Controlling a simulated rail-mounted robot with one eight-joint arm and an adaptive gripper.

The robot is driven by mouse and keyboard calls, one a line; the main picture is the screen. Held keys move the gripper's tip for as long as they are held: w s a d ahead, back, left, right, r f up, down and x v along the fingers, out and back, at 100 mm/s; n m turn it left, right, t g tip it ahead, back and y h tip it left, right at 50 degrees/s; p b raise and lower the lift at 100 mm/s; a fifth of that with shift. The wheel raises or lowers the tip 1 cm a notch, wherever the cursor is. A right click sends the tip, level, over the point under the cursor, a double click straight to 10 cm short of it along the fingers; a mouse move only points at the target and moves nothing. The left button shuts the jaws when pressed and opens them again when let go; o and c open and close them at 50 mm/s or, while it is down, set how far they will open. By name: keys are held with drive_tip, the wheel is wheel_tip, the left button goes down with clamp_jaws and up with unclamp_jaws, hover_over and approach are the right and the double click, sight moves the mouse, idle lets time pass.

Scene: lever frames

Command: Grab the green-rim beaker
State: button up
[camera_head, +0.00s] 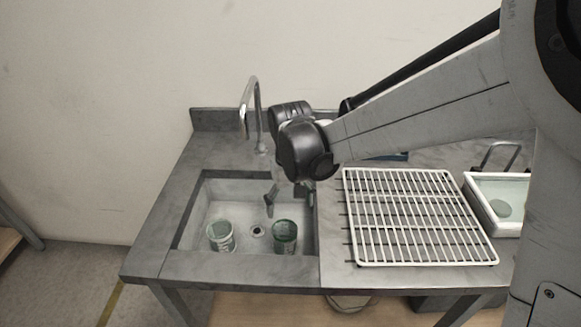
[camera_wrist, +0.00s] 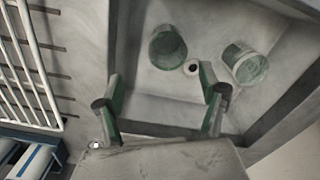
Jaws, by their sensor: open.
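The right beaker (camera_head: 285,237) is dark green and shows at upper left of the wrist view (camera_wrist: 167,47). The left beaker (camera_head: 221,237) is paler, with a greenish mouth and whitish markings; it shows at upper right of the wrist view (camera_wrist: 245,64). Both have green tones, so I cannot tell for certain which is the green-rim one. My gripper (camera_wrist: 160,82) is open and empty, its fingers wide apart, short of both beakers. In the head view it hangs over the back of the basin, partly hidden by my arm.
The sink (camera_head: 185,236) has raised walls around the beakers and a drain (camera_head: 258,232) between them. A tap (camera_head: 257,118) rises at the back. A white wire rack (camera_head: 410,215) lies on the counter to the right, with a white tray (camera_head: 511,226) beyond it.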

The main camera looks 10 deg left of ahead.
drive_tip(key=a, duration=0.1)
drive_tip(key=b, duration=0.1)
approach(285, 237)
drive_tip(key=s+f, duration=0.1)
drive_tip(key=f, duration=0.1)
drive_tip(key=s+f, duration=0.1)
drive_tip(key=f, duration=0.3)
drive_tip(key=shift+s+d, duration=0.2)
drive_tip(key=shift+s, duration=0.2)
drive_tip(key=c, duration=1.2)
